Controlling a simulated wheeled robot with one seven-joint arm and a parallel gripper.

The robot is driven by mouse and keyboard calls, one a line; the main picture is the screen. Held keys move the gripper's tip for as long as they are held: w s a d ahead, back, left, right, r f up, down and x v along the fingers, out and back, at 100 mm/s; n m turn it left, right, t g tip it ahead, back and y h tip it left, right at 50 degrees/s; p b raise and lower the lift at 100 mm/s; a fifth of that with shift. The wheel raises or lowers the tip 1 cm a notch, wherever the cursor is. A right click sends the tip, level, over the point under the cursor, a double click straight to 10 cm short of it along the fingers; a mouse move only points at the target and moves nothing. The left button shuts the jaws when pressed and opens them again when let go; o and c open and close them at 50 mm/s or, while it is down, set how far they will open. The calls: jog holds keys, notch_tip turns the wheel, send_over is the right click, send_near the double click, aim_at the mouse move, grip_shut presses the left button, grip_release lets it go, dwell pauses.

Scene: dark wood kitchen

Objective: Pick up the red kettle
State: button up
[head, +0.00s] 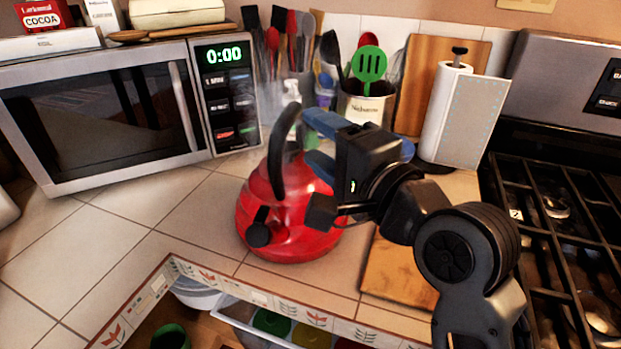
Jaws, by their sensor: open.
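The red kettle (284,222) stands upright on the tiled counter, in front of the microwave's right end. It has a black arched handle (276,160) and a black-capped spout (258,232) facing me. My gripper (306,140) is at the kettle's upper right, with its blue fingers pointing left toward the handle. The fingers are apart, and I see nothing held between them. My wrist hides part of the kettle's right side. I cannot tell whether a finger touches the handle.
A microwave (110,110) stands at the left. Behind are a utensil crock (366,108), a paper towel roll (446,112) and a cutting board (415,75). A wooden board (393,272) lies right of the kettle. A gas stove (560,200) is at the right. An open drawer (270,325) is below the counter edge.

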aim_at(293, 122)
jog(key=shift+w+a+r, duration=0.15)
jog(key=shift+w+a, duration=0.15)
jog(key=shift+w, duration=0.2)
jog(key=shift+w+a+r, duration=0.15)
jog(key=shift+w+a, duration=0.15)
jog(key=shift+w, duration=0.2)
jog(key=x, duration=0.4)
jog(key=p+x, duration=0.1)
jog(key=shift+w+a+f, duration=0.15)
jog(key=shift+a+f, duration=0.1)
jog(key=shift+a, duration=0.2)
grip_shut()
jog(key=shift+r, duration=0.15)
dwell(0.3)
